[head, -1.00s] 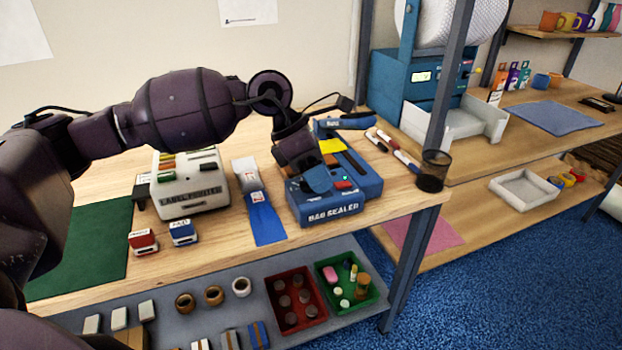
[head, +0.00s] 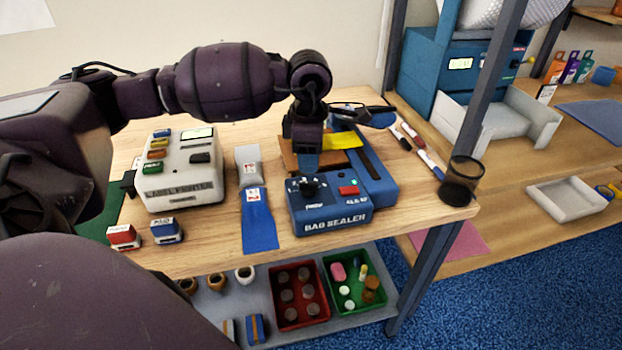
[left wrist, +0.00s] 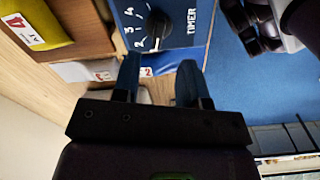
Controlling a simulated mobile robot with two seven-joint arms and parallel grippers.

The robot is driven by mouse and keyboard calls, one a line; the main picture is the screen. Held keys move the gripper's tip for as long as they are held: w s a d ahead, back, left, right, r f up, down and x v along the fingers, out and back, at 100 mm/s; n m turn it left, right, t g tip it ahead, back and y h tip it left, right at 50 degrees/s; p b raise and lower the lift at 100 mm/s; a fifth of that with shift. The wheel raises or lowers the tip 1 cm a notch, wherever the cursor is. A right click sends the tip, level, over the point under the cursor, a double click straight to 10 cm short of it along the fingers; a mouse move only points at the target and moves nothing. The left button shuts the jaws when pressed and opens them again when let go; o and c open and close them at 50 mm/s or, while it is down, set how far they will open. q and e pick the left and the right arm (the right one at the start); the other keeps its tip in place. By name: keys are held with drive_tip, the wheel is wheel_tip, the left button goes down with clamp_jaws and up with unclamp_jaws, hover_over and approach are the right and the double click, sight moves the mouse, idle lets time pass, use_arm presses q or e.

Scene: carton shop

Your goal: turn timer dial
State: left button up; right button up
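The blue bag sealer (head: 332,220) stands near the front of the workbench. Its black timer dial (head: 309,187) is on the front panel, left of a red button. In the left wrist view the dial (left wrist: 155,30) shows with its numbers and the word TIMER. My left gripper (head: 307,165) hangs just behind and above the dial, pointing down. In the left wrist view its two blue fingers (left wrist: 159,80) are apart with nothing between them. The dial lies beyond the fingertips, and I see no contact. My right gripper is not recognisable in either view.
A label printer (head: 182,175) stands left of the sealer, with red (head: 123,236) and blue (head: 166,230) stamps in front. A blue strip (head: 259,222) lies between. Pens and a mesh cup (head: 461,182) are at right. Bins sit on the shelf below.

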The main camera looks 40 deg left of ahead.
sight(310, 182)
use_arm(q)
wheel_tip(310, 182, down, 7)
drive_tip(key=shift+w+r, duration=0.1)
idle(0.4)
clamp_jaws()
